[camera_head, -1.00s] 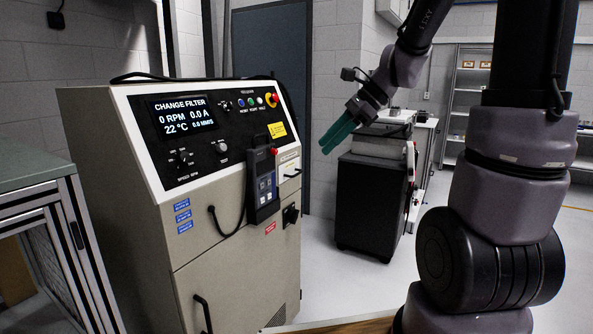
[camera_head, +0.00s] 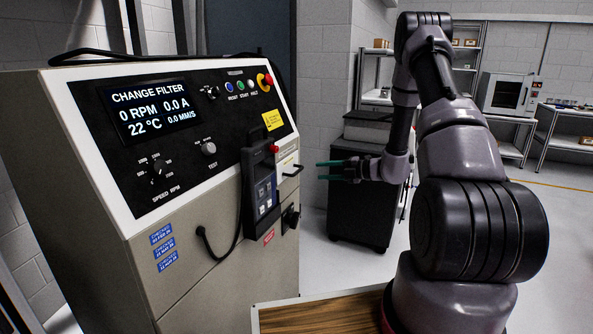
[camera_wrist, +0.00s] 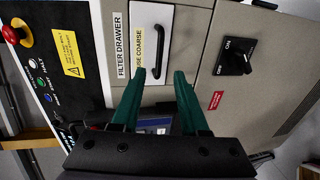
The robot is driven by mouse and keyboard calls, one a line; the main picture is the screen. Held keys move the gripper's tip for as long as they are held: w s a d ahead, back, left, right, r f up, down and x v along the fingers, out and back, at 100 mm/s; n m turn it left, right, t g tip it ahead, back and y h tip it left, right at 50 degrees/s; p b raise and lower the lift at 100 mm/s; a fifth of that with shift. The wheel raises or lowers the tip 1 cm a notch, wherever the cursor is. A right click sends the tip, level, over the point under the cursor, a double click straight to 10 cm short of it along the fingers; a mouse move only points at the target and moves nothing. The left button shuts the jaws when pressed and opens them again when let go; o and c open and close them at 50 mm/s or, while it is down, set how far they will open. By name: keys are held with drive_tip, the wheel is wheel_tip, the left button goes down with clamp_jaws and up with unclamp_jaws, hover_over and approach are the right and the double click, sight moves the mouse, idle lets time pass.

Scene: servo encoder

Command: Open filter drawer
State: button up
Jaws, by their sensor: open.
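The filter drawer (camera_wrist: 140,32) is a white front panel in the wrist view, labelled "FILTER DRAWER" and "USE COARSE". Its black bar handle (camera_wrist: 159,50) stands just beyond my fingertips. In the head view the drawer (camera_head: 286,163) is on the cabinet's right-hand face, with its handle (camera_head: 293,171) jutting out; it looks shut. My gripper (camera_head: 320,170) has two green fingers, apart and empty, pointing left toward the handle with a gap between. In the wrist view my gripper (camera_wrist: 160,73) has one fingertip to each side of the handle's line.
A dark handheld unit (camera_head: 262,190) hangs on the cabinet left of the drawer. A rotary ON/OFF switch (camera_wrist: 236,57) sits beside the drawer. The cabinet screen (camera_head: 151,107) reads "CHANGE FILTER". A dark cart (camera_head: 362,213) stands behind my gripper. A wooden surface (camera_head: 330,314) is low in front.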

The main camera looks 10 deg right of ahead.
sight(298, 171)
drive_tip(key=x, duration=1)
drive_tip(key=shift+a, duration=0.2)
drive_tip(key=shift+c, duration=0.3)
clamp_jaws()
idle(0.8)
